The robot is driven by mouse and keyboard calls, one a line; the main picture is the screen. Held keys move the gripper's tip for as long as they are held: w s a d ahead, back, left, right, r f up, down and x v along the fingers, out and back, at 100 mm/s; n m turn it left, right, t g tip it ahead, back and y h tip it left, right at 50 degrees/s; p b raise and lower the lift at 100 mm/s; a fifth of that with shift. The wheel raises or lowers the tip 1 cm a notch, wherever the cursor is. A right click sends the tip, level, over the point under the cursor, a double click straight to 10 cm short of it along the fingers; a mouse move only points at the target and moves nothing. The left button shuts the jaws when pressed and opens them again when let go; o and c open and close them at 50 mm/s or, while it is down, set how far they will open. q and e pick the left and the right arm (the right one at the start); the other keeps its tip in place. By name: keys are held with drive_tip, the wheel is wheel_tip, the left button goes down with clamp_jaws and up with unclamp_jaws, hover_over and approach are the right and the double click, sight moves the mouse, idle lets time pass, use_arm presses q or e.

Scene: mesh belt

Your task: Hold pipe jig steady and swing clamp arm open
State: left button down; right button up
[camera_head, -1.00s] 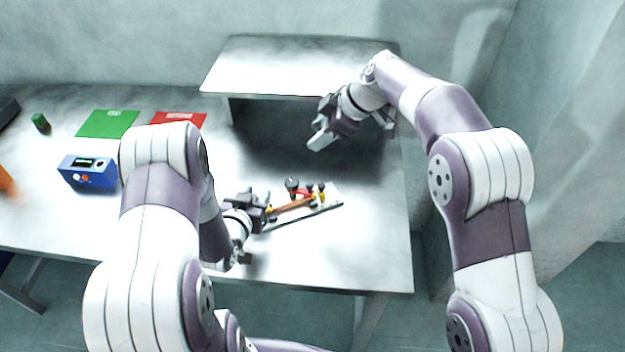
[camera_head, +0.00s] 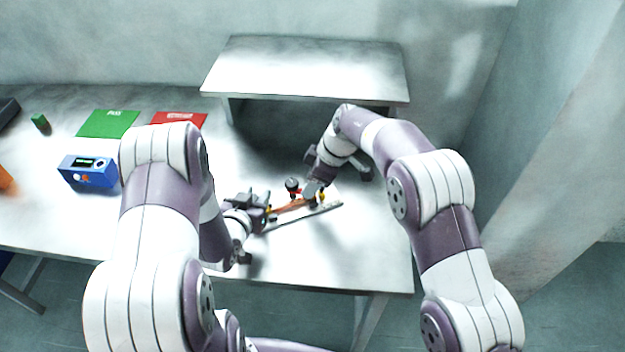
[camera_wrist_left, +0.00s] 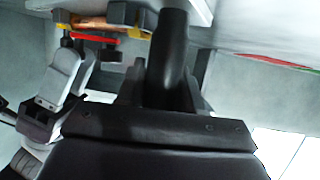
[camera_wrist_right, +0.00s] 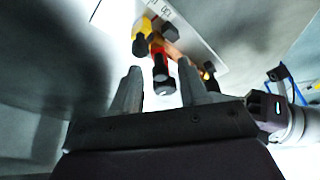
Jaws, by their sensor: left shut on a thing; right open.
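The pipe jig (camera_head: 332,206) is a pale narrow plate lying on the metal table. A copper pipe (camera_head: 287,207) lies along it, and yellow holders (camera_wrist_right: 143,38) show in the right wrist view. The red clamp arm (camera_wrist_right: 157,54) with its black knob (camera_head: 292,184) stands up from the jig. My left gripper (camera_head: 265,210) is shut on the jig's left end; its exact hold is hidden. My right gripper (camera_head: 314,192) is open just above the jig. In the right wrist view the clamp arm's black end (camera_wrist_right: 163,86) appears between its open fingers; contact is not clear.
A metal shelf (camera_head: 305,68) stands behind the jig. The table's front right is clear.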

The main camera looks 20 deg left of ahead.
clamp_jaws()
drive_tip(key=shift+w+a+n+g, duration=0.2)
drive_tip(key=shift+w+n+g, duration=0.25)
drive_tip(key=shift+n, duration=0.5)
drive_tip(key=shift+w+a+n+g, duration=0.15)
drive_tip(key=shift+w+n+g, duration=0.25)
drive_tip(key=shift+n, duration=0.55)
drive_tip(key=shift+n+h, duration=0.3)
unclamp_jaws()
drive_tip(key=shift+d, duration=0.1)
drive_tip(key=shift+r, duration=0.1)
